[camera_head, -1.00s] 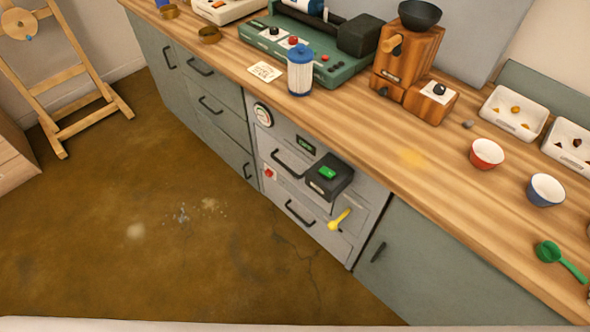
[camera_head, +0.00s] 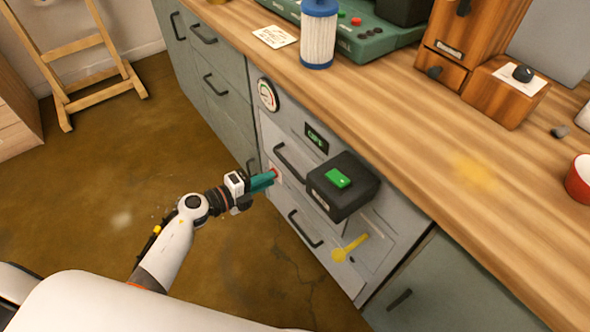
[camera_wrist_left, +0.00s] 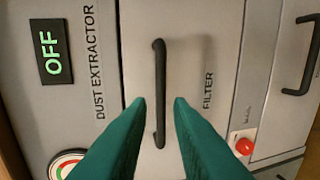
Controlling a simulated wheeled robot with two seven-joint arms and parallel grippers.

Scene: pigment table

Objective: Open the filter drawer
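The filter drawer (camera_wrist_left: 205,60) is a light grey front marked FILTER in the left wrist view, and it looks shut. Its dark bar handle (camera_wrist_left: 160,70) runs up and down in that view; in the head view the handle (camera_head: 289,162) is on the upper part of the grey dust extractor unit. My left gripper (camera_head: 268,179) is at the unit's left side, by the red button (camera_wrist_left: 245,147). In the left wrist view its teal fingers (camera_wrist_left: 160,102) are apart, one on each side of the handle's line, with gaps to it. I cannot tell how far in front they are. My right gripper is not in view.
A black box with a green switch (camera_head: 343,186) juts out right of the handle. The display (camera_wrist_left: 52,52) reads OFF. The wooden worktop (camera_head: 400,120) overhangs above.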

